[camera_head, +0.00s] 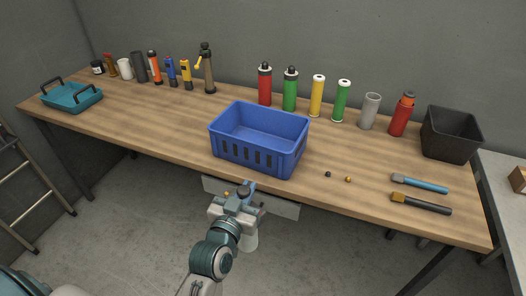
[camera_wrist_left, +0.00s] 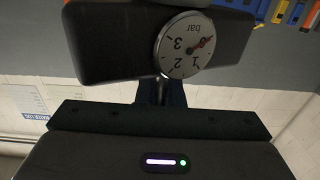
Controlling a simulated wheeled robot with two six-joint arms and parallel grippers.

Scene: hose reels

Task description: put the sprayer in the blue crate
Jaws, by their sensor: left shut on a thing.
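The blue crate (camera_head: 260,158) stands near the front edge of the workbench, and its visible inside looks empty. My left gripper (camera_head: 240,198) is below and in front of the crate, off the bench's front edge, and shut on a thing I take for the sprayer. A pale body (camera_head: 251,239) hangs below the gripper, with a blue and dark top partly hidden by the jaws. In the left wrist view, a dark part of the sprayer (camera_wrist_left: 115,40) with a round bar gauge fills the upper middle. My right gripper is not in view.
The wooden bench (camera_head: 150,130) carries several bottles and tools along the back. A teal tray (camera_head: 72,102) is at the left, a black bin (camera_head: 450,139) at the right. Two handled tools (camera_head: 420,204) and two small balls lie right of the crate. Bench left of the crate is clear.

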